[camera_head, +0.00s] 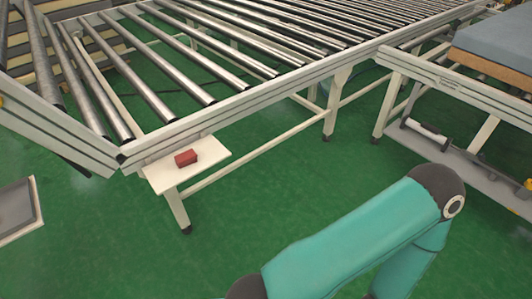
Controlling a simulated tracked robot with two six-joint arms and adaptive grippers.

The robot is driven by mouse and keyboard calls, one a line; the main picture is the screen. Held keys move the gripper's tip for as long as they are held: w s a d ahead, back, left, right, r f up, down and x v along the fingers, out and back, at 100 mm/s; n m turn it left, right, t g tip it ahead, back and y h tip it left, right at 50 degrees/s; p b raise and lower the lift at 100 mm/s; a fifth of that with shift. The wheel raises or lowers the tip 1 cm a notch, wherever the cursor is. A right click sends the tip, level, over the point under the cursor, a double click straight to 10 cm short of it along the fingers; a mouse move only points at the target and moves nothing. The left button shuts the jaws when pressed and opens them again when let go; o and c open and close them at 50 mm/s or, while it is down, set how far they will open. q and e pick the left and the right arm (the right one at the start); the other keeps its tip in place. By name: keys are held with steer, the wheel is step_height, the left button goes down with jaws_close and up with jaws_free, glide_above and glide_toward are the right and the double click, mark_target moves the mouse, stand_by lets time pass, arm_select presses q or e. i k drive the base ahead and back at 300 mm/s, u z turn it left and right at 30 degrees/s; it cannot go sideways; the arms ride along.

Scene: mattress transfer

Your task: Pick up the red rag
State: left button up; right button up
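The red rag (186,158) is a small, folded, block-like dark red bundle. It lies on a small white shelf (160,178) fixed to the near corner of the roller conveyor frame. Nothing touches or covers it. A teal arm link of mine crosses the lower right of the picture, well apart from the rag. Neither of my grippers shows in this view.
The roller conveyor (210,93) with its beige rail stands behind the shelf, with legs below. At right, a second frame carries a blue-grey mattress (497,43). A grey-topped platform (18,207) lies at far left. The green floor (130,250) before the shelf is clear.

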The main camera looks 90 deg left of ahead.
mark_target(188, 157)
steer(key=z, duration=0.6)
steer(key=i, duration=0.25)
steer(key=u, duration=2.85)
steer(key=i, duration=0.25)
steer(key=u, duration=1.85)
steer(key=k, duration=0.6)
steer(key=u, duration=0.25)
steer(key=i, duration=1.9)
steer(key=z, duration=0.4)
